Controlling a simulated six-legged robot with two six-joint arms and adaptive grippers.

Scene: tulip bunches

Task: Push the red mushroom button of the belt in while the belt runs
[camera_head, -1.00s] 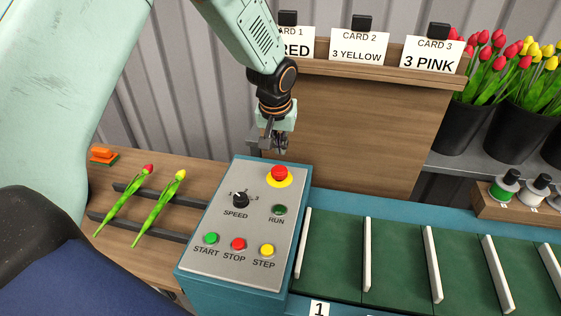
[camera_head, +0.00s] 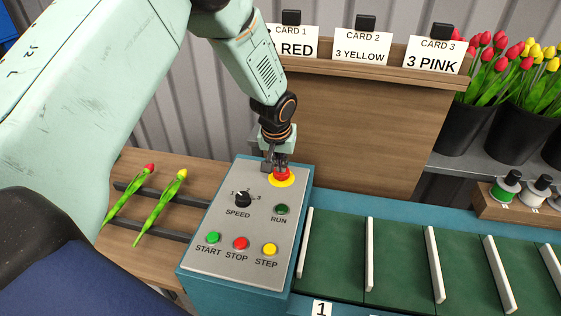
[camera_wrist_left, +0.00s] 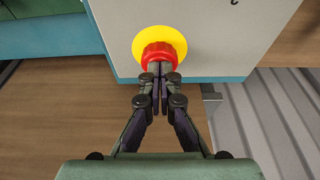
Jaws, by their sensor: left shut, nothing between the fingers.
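The red mushroom button (camera_head: 282,176) sits on a yellow disc at the top of the grey control panel (camera_head: 222,262). It also shows in the left wrist view (camera_wrist_left: 158,56). My left gripper (camera_head: 277,168) is shut and empty, and its fingertips are at the red button's edge. In the left wrist view the shut fingertips (camera_wrist_left: 159,68) overlap the button's lower rim; I cannot tell whether it is pressed in. The green belt (camera_head: 398,268) with white dividers lies to the right. The RUN lamp (camera_head: 281,209) looks dark green. My right gripper is not in view.
The speed knob (camera_head: 243,199), the green START (camera_head: 213,237), red STOP (camera_head: 240,243) and yellow STEP (camera_head: 269,249) buttons are lower on the panel. Two tulips (camera_head: 160,208) lie on a rack at left. A wooden card board (camera_head: 340,130) stands behind the belt.

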